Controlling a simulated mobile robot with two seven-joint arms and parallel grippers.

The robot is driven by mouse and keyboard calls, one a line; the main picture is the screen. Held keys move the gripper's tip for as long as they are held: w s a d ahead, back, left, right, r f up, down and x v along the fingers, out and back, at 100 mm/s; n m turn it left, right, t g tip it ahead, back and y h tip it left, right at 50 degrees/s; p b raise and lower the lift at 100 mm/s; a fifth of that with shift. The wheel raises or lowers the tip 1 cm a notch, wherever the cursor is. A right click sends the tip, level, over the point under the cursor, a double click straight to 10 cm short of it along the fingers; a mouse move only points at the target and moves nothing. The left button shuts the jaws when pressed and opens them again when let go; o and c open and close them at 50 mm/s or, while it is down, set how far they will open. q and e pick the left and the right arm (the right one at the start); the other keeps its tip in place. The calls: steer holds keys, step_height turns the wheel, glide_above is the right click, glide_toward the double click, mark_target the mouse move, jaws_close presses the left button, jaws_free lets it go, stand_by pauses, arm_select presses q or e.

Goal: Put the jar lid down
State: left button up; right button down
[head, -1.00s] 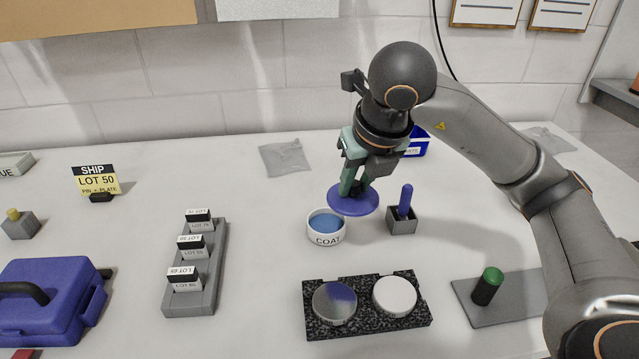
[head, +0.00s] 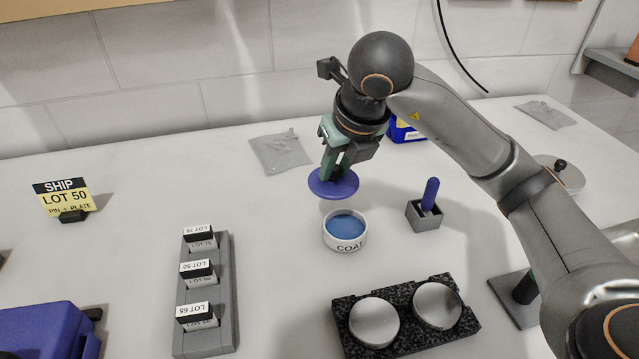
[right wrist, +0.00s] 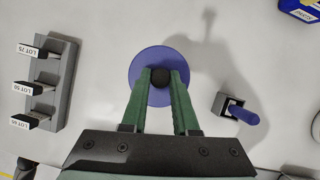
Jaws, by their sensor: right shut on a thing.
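The jar lid (head: 334,186) is a flat purple-blue disc with a dark knob. My right gripper (head: 335,172) is shut on its knob and holds it above the table, behind the jar. In the right wrist view the lid (right wrist: 151,88) lies beneath the fingertips of my right gripper (right wrist: 160,78), the dark knob between the two green fingers. The white jar marked COAT (head: 345,231) stands open with blue contents. It cannot be made out in the right wrist view, where the gripper may hide it. My left gripper is out of view.
A grey holder (head: 423,216) with a blue stick stands right of the jar. A speckled block (head: 405,325) with two round discs is in front. A rack of lot cards (head: 207,335) stands left.

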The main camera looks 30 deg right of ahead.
steer(key=w, duration=0.1)
steer(key=w+f, duration=0.1)
steer(key=w, duration=0.1)
steer(key=w+d+f, duration=0.1)
steer(key=shift+w, duration=0.2)
steer(key=w+f, duration=0.2)
steer(key=w+d+f, duration=0.1)
steer(key=w+f, duration=0.2)
steer(key=shift+d+f, duration=0.1)
steer(key=shift+f, duration=0.1)
steer(key=shift+s+p+x, duration=0.2)
steer(key=shift+x, duration=0.8)
steer(key=shift+s+p+x, duration=0.15)
steer(key=shift+x, duration=0.85)
steer(key=shift+f, duration=0.25)
steer(key=shift+f, duration=0.15)
steer(key=c, duration=0.7)
jaws_free()
